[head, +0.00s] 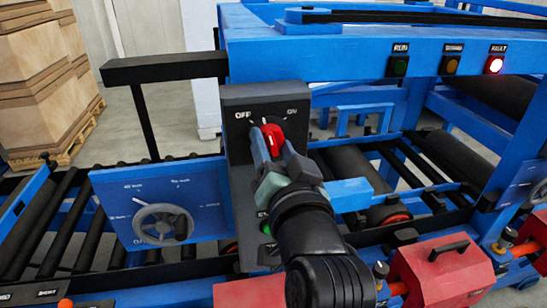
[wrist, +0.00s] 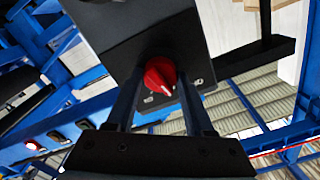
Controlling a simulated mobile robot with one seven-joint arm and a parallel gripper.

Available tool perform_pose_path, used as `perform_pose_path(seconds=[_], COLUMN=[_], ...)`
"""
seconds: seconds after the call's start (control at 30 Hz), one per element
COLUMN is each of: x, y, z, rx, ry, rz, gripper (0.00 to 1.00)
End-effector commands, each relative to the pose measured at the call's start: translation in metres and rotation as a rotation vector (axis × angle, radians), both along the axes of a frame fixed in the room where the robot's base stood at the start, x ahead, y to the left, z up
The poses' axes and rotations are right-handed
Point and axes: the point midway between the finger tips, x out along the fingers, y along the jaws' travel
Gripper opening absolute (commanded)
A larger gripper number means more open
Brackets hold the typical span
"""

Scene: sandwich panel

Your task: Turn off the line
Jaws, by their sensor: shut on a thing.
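A red rotary knob (head: 274,138) sits on a dark switch box (head: 243,112) with OFF marked at its left and ON at its right. My gripper (head: 272,146) is shut on the knob, one finger on each side. The wrist view shows the red knob (wrist: 160,74) between the two fingers of my gripper (wrist: 160,85), with a white mark on the knob's face. I cannot tell which label the knob points to. Of three lamps on the blue beam, the red lamp (head: 494,65) glows; the green lamp (head: 398,67) and amber lamp (head: 451,66) look unlit or dim.
A handwheel (head: 162,224) on a blue plate stands left of the box. A black bar (head: 165,68) juts left from the frame. Rollers (head: 75,222) run behind. A red housing (head: 440,272) is at lower right.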

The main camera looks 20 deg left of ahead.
Motion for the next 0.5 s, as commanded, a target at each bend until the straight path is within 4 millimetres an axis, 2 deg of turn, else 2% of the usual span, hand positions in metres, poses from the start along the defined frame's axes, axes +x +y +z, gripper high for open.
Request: perform_pose_path(seconds=[0.03,0.5], x=[-0.0001,0.0001], y=[0.0004,0.0005], z=[-0.0049,-0.0042], rx=[-0.038,-0.342], ry=[-0.024,-0.226], rz=[0.001,0.002], gripper=[0.0,0.0])
